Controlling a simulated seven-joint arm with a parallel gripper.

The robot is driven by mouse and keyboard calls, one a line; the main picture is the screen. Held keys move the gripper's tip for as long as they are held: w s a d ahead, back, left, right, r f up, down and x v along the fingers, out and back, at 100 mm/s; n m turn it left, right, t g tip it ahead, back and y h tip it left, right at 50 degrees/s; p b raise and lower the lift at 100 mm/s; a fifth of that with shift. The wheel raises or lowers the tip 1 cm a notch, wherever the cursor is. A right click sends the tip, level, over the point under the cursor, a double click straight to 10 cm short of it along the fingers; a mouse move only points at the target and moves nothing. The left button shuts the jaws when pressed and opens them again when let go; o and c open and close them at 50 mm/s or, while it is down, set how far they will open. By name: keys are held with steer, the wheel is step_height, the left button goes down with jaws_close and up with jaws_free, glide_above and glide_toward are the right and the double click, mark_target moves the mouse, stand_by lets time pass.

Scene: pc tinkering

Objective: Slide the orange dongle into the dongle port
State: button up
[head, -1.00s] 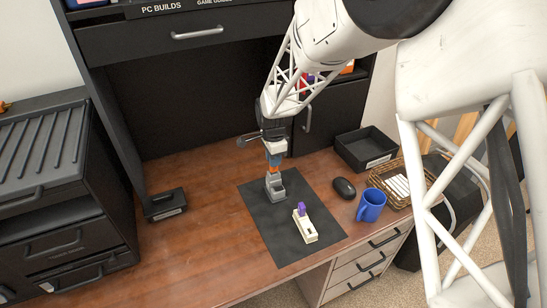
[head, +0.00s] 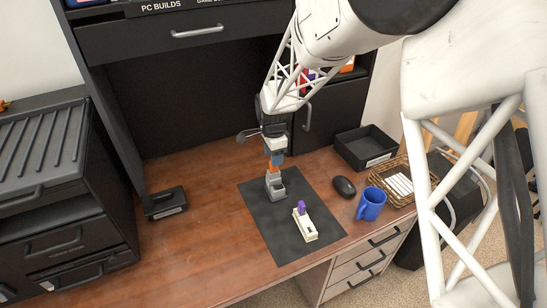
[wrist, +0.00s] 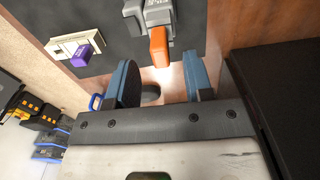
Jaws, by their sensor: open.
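The orange dongle (head: 268,168) stands upright in a grey holder (head: 277,190) on the dark mat. My gripper (head: 276,157) is just above it. In the wrist view the orange dongle (wrist: 158,47) lies just beyond the tips of my two blue fingers (wrist: 160,65), which are apart with nothing held between them. The grey holder (wrist: 158,12) is behind the dongle. A cream block (head: 307,228) with slots lies on the mat nearer the front. A purple dongle (head: 301,206) sticks up from it. Both also show in the wrist view, the purple dongle (wrist: 82,56) on the cream block (wrist: 62,46).
The black mat (head: 283,245) has bare room around the blocks. A black mouse (head: 344,187), blue mug (head: 371,205), wicker basket (head: 412,198) and black tray (head: 362,152) stand to the right. A small black box (head: 165,204) is at the left.

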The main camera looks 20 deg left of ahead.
steer(key=shift+r, duration=1.85)
step_height(320, 180, up, 8)
steer(key=shift+d, duration=0.1)
